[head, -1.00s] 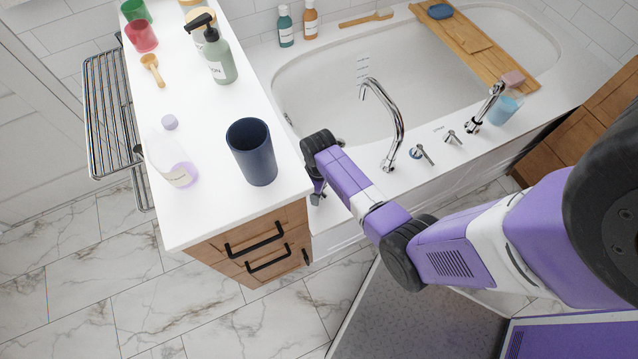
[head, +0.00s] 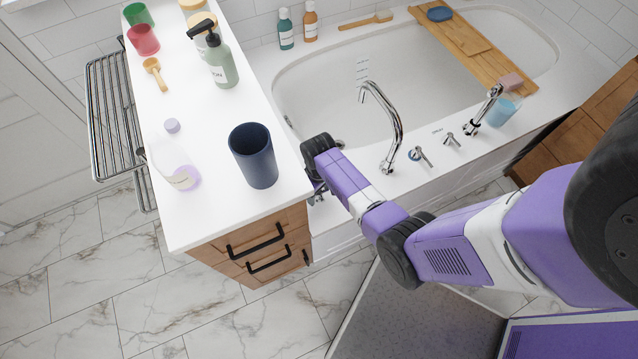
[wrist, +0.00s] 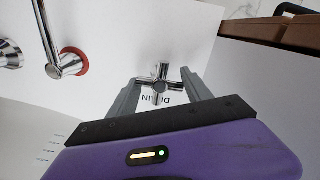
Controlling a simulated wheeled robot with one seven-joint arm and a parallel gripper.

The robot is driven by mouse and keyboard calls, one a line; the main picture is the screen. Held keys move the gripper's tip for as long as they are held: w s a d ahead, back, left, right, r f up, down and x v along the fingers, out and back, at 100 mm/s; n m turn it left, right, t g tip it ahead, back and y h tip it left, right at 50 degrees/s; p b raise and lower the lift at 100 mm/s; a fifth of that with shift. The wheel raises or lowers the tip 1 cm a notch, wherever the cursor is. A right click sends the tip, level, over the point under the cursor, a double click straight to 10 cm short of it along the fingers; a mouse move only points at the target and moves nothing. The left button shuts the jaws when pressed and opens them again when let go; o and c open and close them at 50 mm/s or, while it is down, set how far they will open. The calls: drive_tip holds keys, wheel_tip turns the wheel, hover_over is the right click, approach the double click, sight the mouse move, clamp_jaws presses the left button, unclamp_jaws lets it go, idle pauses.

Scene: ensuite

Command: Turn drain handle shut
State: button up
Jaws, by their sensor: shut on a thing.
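The drain handle (wrist: 162,74) is a chrome cross-shaped knob in the wrist view, mounted on a white surface. A partly covered, upside-down label beside it seems to read "DRAIN". My gripper (wrist: 161,86) has its two grey fingers on either side of the handle and is shut on it. In the head view my gripper (head: 316,188) is low between the vanity's side and the bathtub's near edge. There the arm and wrist hide most of the handle, and its turn angle cannot be judged.
The vanity (head: 205,215) stands close left of my gripper, with a dark blue cup (head: 253,157) near its edge. The bathtub (head: 325,95) lies behind. A tall chrome spout (head: 385,125) and other taps stand right of my gripper.

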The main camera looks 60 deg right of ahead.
drive_tip(key=o, duration=1.3)
drive_tip(key=shift+r+p, duration=0.4)
drive_tip(key=shift+r, duration=3.5)
